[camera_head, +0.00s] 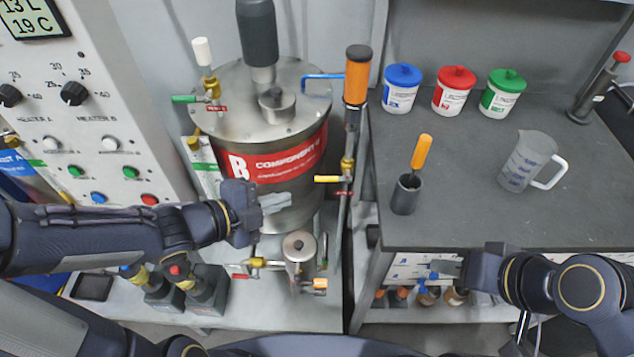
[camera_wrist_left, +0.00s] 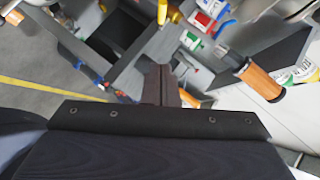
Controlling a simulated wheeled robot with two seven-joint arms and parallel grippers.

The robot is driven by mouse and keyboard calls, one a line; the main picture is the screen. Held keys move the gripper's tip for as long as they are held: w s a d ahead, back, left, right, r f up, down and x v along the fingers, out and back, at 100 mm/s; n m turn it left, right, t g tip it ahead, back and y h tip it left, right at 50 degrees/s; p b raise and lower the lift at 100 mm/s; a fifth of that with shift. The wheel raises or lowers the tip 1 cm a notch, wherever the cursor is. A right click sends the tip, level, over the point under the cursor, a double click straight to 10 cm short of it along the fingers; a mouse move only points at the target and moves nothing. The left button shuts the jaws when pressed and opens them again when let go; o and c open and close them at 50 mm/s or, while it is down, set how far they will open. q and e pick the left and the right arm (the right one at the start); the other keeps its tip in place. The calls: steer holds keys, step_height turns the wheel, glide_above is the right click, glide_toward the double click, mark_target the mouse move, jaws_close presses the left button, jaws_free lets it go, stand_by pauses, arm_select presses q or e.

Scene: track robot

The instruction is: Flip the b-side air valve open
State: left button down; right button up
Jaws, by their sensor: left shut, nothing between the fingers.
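The Component B tank (camera_head: 265,160) is a steel drum with a red label. A valve with a green handle (camera_head: 185,99) and red tag sits at the left of its lid. A valve with a yellow handle (camera_head: 327,178) and red tag is on the pipe at its right. I cannot read which tag marks the air valve. My left gripper (camera_head: 276,203) is shut and empty in front of the tank, below its label; its closed fingers show in the left wrist view (camera_wrist_left: 161,84). My right gripper (camera_head: 446,268) is by the bench's front edge, its jaw state unclear.
An orange-handled tool (camera_head: 357,75) stands upright right of the tank. A small steel pot (camera_head: 299,248) with valves is below the left gripper. The control panel (camera_head: 95,100) is at left. The grey bench (camera_head: 460,215) holds lidded tubs, a cup and a measuring jug (camera_head: 528,160).

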mark_target(330, 181)
arm_select(q)
steer(key=b+x, duration=0.1)
steer(key=x, duration=0.3)
steer(key=a+b+x, duration=0.1)
steer(key=b+x, duration=0.1)
steer(key=x, duration=0.2)
steer(key=w+f+b+x, duration=0.1)
steer(key=x, duration=0.3)
steer(key=shift+a, duration=0.3)
steer(key=shift+w+f, duration=0.3)
steer(key=shift+w, duration=0.3)
steer(key=shift+f+b, duration=0.15)
steer(key=shift+b, duration=0.15)
steer(key=shift+a+f+h+b, duration=0.1)
steer(key=shift+f+h+b, duration=0.15)
steer(key=shift+b, duration=0.3)
